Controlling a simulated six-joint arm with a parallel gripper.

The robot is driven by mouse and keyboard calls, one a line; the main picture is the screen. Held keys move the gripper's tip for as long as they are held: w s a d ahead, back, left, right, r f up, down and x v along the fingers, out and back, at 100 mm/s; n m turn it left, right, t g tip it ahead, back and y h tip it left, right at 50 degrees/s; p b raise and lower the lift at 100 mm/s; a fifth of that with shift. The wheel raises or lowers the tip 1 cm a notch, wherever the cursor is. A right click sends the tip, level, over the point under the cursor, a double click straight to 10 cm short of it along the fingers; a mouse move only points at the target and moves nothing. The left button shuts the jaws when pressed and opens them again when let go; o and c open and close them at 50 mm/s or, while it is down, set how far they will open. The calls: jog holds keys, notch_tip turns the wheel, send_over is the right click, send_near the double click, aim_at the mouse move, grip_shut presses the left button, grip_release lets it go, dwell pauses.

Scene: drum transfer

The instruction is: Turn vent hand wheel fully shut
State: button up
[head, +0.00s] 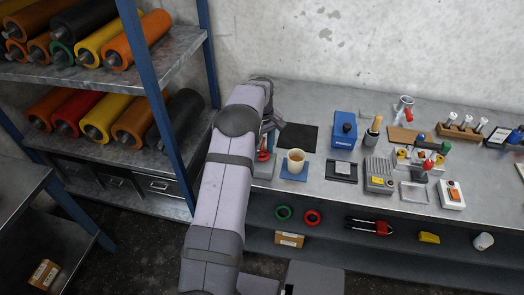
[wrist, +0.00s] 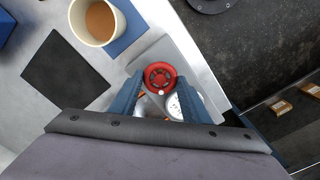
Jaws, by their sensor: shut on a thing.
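The vent hand wheel (wrist: 160,76) is a small red spoked wheel, seen from above in the wrist view. In the head view its red (head: 263,155) shows beside the end of my arm, near the bench's front left. My gripper (wrist: 160,88) has its two blue fingers on either side of the wheel and is shut on it. A round white gauge face (wrist: 174,106) shows below the wheel, partly hidden by the right finger. A grey plate (wrist: 170,52) lies under the wheel. How far the wheel is turned cannot be told.
A cup of brown liquid (head: 296,161) stands on a blue mat (head: 293,175) just right of my gripper. A black mat (head: 298,137) lies behind it. The blue shelf post (head: 165,110) stands left of my arm. Several tools and devices crowd the bench's right.

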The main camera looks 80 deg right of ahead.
aim_at(262, 153)
jog(key=m, duration=0.5)
jog(key=shift+d+r+m+b, duration=0.1)
jog(key=shift+m+b, duration=0.2)
jog(key=shift+b, duration=0.05)
jog(key=m, duration=0.5)
jog(key=shift+s+m, duration=0.1)
jog(key=shift+m, duration=0.3)
jog(key=o, duration=1)
jog(key=shift+o, duration=0.2)
jog(key=shift+r+b, duration=1.35)
jog(key=shift+r, duration=2.35)
